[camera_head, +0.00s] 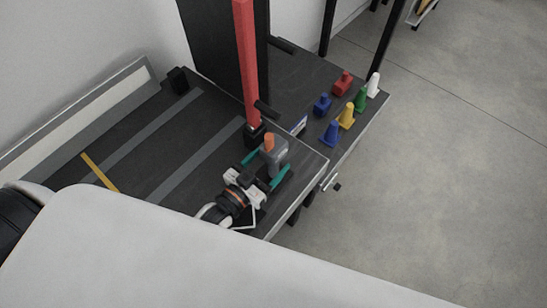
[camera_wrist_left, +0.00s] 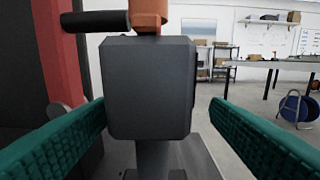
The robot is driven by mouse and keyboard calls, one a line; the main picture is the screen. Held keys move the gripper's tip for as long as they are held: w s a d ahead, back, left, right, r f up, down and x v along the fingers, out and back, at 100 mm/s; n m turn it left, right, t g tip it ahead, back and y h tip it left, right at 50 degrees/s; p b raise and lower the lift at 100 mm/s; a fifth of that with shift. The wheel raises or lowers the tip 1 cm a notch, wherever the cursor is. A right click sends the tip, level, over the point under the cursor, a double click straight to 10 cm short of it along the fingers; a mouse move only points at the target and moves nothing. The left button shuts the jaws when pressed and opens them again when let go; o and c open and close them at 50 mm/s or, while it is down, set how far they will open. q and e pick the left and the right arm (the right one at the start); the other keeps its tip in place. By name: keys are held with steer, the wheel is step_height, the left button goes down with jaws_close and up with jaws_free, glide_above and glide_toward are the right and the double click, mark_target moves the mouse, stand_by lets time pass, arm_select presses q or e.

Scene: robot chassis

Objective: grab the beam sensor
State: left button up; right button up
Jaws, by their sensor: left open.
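The beam sensor (camera_head: 277,149) is a dark grey box with an orange top, standing upright on the dark table near its front right corner. In the left wrist view the grey sensor body (camera_wrist_left: 149,88) fills the middle, above a narrower grey stem. My left gripper (camera_head: 265,169) has teal fingers and is open. One finger lies on each side of the sensor, with visible gaps to its body in the left wrist view. The far side of the sensor is hidden. My right gripper is not in view.
A tall red post (camera_head: 246,65) stands close behind the sensor. Blue (camera_head: 331,134), yellow (camera_head: 347,117), green (camera_head: 360,100) and white (camera_head: 374,86) cones stand to the right, beside red (camera_head: 342,83) and blue (camera_head: 322,105) blocks. The striped table top (camera_head: 165,135) at left is mostly clear.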

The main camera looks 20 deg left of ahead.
arm_select(q)
steer(key=w, duration=0.2)
steer(key=w+r, duration=0.1)
steer(key=shift+w+d, duration=0.35)
steer(key=shift+w, duration=0.05)
steer(key=shift+w+d, duration=0.15)
steer(key=shift+w, duration=0.35)
steer(key=c, duration=1.1)
steer(key=shift+r, duration=0.1)
steer(key=shift+c, duration=0.9)
steer(key=shift+r, duration=0.1)
